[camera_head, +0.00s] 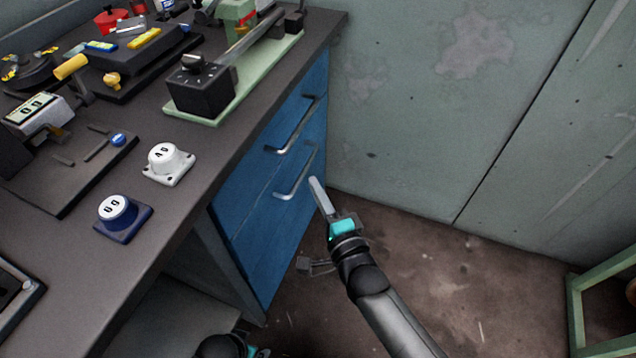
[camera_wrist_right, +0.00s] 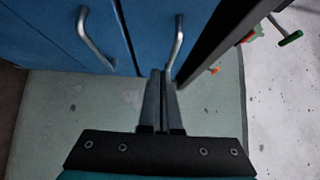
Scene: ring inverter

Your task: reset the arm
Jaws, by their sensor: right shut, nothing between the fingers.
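My right gripper (camera_head: 319,194) is in the middle of the head view, in front of the blue drawer cabinet (camera_head: 262,215) and beside the lower drawer handle (camera_head: 297,174). Its fingers are together with nothing between them. In the right wrist view the gripper (camera_wrist_right: 162,75) shows both fingers side by side, pointing toward the blue cabinet front and its handles. I cannot tell whether it touches the cabinet. At the bottom of the head view a dark and teal part of my own body shows; my left gripper's fingers are not visible.
The dark workbench (camera_head: 225,155) fills the left, its edge near my right gripper. On it are a white dial block (camera_head: 167,163), a blue dial block (camera_head: 122,217) and a green-based device (camera_head: 205,90). A green frame (camera_head: 577,310) stands at right. Floor between is open.

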